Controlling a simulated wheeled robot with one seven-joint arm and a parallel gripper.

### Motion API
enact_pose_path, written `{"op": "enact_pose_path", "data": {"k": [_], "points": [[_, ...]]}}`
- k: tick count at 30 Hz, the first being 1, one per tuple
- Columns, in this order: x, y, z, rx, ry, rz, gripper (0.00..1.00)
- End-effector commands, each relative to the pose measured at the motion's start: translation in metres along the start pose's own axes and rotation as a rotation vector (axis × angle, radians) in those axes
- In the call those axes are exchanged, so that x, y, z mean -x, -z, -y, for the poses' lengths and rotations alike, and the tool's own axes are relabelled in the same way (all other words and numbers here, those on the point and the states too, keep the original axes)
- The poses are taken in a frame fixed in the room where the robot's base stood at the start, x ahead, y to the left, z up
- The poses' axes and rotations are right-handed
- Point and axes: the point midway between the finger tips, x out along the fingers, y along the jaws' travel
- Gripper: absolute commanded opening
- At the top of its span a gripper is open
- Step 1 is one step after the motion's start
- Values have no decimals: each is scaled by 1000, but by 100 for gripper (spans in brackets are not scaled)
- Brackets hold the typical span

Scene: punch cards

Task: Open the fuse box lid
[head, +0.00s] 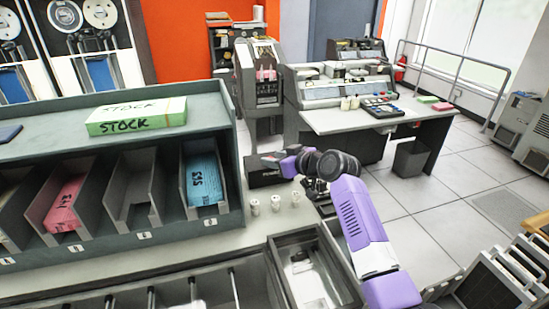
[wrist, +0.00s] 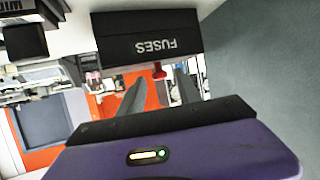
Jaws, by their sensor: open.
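The fuse box (wrist: 148,50) is a dark box whose label "FUSES" appears upside down in the wrist view. Its lid looks closed. A small red knob (wrist: 158,70) sticks out from its lid side. My gripper (wrist: 163,80) is open, its two grey fingers pointing at the box. The knob shows between the fingertips; I cannot tell whether they touch it. In the head view a dark labelled box (head: 264,171) stands at the back of the counter, beside my purple hand. My fingers are not clear there.
Three small pale cylinders (head: 275,202) stand on the counter in front of the box. A grey rack (head: 140,235) with card slots is at left, a green STOCK box (head: 137,115) on top. A grey tray (head: 308,272) lies at front. Another dark box (wrist: 24,40) is beside the fuse box.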

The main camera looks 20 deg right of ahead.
Motion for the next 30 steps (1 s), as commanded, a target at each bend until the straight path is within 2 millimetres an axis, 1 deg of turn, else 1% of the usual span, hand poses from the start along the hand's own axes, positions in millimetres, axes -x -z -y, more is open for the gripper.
{"op": "enact_pose_path", "data": {"k": [9, 10, 14, 15, 16, 30], "points": [[-3, 0, 0, 0, 0, 0, 40], [-3, 0, 0, 0, 0, 0, 38], [-3, 0, 0, 0, 0, 0, 13], [-3, 0, 0, 0, 0, 0, 5], [-3, 0, 0, 0, 0, 0, 0], [-2, 0, 0, 0, 0, 0, 0]]}}
